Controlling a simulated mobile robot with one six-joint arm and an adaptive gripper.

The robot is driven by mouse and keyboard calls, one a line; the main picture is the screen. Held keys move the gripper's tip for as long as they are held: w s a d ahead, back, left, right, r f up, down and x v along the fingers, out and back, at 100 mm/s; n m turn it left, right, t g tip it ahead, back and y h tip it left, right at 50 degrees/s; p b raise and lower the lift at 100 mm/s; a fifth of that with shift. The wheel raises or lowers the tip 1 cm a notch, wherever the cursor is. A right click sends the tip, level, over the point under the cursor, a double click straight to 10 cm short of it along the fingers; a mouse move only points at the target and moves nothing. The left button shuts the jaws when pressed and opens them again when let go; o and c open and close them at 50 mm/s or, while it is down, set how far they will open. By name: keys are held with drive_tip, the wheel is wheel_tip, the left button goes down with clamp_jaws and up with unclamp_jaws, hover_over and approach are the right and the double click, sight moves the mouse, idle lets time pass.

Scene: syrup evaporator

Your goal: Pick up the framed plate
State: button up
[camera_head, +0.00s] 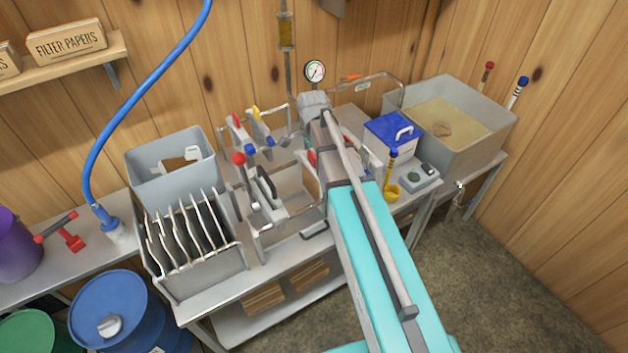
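Several thin dark plates with pale frames (201,222) stand on edge, side by side, in a grey open rack (203,283) on the left part of the metal bench. I cannot tell which single one is the framed plate. My turquoise and grey arm rises from the bottom right over the middle of the bench. My gripper cannot be made out; the end of the arm is hidden behind its own links. The framed plates are left of the arm, clear of it.
A press frame (258,243) with red, yellow and blue knobs stands right of the rack, partly behind my arm. A grey bin (140,180) stands behind the rack. A blue-lidded box (385,128) and a large tank (478,150) are right. A blue hose (138,97) hangs left.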

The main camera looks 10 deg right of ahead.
drive_tip(key=c, duration=1.1)
drive_tip(key=shift+r, duration=0.2)
wheel_tip(320, 180, up, 18)
drive_tip(key=p, duration=1.8)
drive_tip(key=shift+f, duration=0.2)
drive_tip(key=shift+r, duration=0.1)
drive_tip(key=shift+r+p, duration=0.45)
drive_tip(key=shift+p, duration=0.15)
